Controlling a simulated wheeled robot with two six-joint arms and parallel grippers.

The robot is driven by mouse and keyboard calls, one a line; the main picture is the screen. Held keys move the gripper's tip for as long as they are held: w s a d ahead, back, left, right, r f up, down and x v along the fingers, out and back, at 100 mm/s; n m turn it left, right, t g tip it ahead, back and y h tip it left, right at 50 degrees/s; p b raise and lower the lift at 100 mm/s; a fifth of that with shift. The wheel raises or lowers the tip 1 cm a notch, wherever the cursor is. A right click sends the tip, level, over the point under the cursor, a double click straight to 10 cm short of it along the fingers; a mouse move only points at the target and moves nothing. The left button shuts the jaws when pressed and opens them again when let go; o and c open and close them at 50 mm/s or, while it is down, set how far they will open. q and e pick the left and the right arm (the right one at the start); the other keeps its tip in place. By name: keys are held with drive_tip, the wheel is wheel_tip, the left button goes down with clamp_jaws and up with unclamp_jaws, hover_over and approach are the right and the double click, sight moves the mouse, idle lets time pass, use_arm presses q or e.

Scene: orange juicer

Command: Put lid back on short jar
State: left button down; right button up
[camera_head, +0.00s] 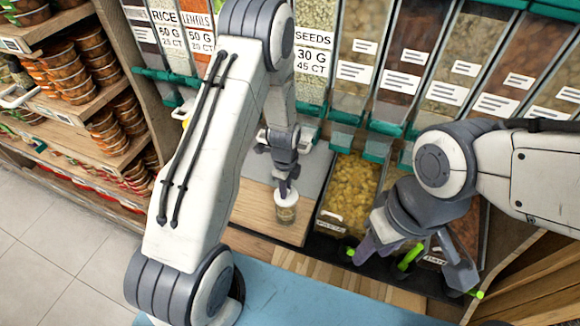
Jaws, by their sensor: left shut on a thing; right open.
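A short jar (286,214) with brownish contents stands on a wooden board below the dispensers. A pale lid (287,198) is at its top, but I cannot tell whether it is fully seated. My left gripper (285,188) points down over the jar and is shut on the lid; its fingertips are small and partly hidden. My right gripper (413,268) is open, its fingers spread wide over the bins at the right, with nothing held between them.
A bin of yellow pieces (348,190) stands right of the wooden board (257,211). A green handle (410,257) shows between my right fingers. Dispensers with teal fittings (345,117) line the back. Shelves of stacked tubs (65,75) stand at left. A blue surface (310,298) lies in front.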

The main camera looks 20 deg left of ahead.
use_arm(q)
drive_tip(key=shift+w, duration=0.15)
drive_tip(key=shift+f, duration=0.1)
wheel_tip(320, 180, down, 6)
drive_tip(key=b, duration=0.5)
drive_tip(key=shift+a+f, duration=0.15)
drive_tip(key=shift+f, duration=0.05)
idle(1.9)
drive_tip(key=shift+c, duration=0.6)
unclamp_jaws()
drive_tip(key=shift+r, duration=0.15)
